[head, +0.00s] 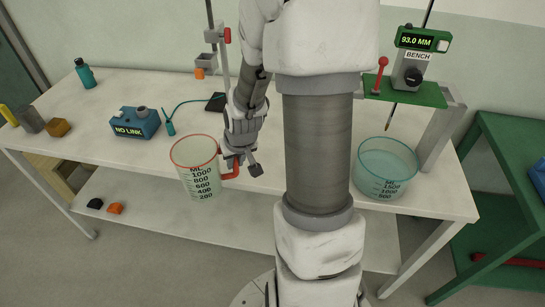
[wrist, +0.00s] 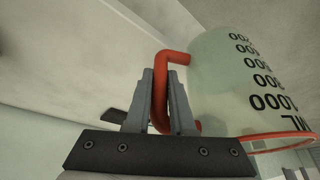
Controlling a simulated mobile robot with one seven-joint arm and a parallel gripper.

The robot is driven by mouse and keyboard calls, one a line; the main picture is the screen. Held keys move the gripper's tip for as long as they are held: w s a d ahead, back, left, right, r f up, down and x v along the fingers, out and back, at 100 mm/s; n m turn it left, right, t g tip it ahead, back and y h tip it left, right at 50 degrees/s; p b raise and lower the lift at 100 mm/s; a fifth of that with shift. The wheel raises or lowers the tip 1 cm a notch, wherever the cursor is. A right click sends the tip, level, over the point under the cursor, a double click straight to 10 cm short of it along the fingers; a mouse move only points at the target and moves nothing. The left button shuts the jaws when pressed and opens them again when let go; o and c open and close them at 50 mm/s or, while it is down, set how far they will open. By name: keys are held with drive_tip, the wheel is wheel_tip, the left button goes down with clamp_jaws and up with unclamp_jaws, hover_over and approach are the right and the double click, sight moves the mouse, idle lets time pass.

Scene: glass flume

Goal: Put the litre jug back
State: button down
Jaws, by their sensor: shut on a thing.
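The litre jug (head: 198,175) is clear with a red rim, a red handle and black marks up to 1000. It is upright at the bench's front edge in the head view, its lower part overlapping that edge. My gripper (head: 240,166) is at its right side, shut on the red handle. In the wrist view the jug (wrist: 225,85) is upside down at the right, and both fingers of my gripper (wrist: 160,90) straddle the handle (wrist: 162,62). Whether its base touches anything is hard to tell.
A larger clear tub (head: 386,168) stands right on the white bench (head: 110,95), by a green stand (head: 405,91). A blue "NO LINK" box (head: 135,123), a teal bottle (head: 85,74) and small blocks stand left. A lower shelf (head: 150,220) holds two small items. A green table (head: 500,200) is far right.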

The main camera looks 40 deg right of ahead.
drive_tip(key=s+d+r+m+h+p, duration=0.1)
drive_tip(key=s+d+r+m, duration=0.25)
drive_tip(key=s+d, duration=0.45)
drive_tip(key=s+d+r+m+h+p, duration=0.15)
drive_tip(key=s+d+r, duration=0.35)
drive_tip(key=d, duration=0.6)
drive_tip(key=shift+g+y, duration=0.35)
drive_tip(key=shift+g, duration=0.05)
drive_tip(key=shift+w+d+f+b, duration=0.4)
drive_tip(key=shift+w+f+b, duration=0.5)
drive_tip(key=shift+w+f, duration=0.95)
drive_tip(key=shift+w+d+f+b, duration=0.45)
drive_tip(key=shift+w+f+b, duration=0.4)
drive_tip(key=shift+w+f, duration=0.95)
drive_tip(key=shift+w+d+f+b, duration=0.4)
drive_tip(key=shift+w+f+b, duration=0.65)
drive_tip(key=shift+f, duration=1.4)
drive_tip(key=shift+w, duration=0.15)
drive_tip(key=shift+f, duration=0.15)
drive_tip(key=c, duration=0.8)
unclamp_jaws()
drive_tip(key=shift+o, duration=0.2)
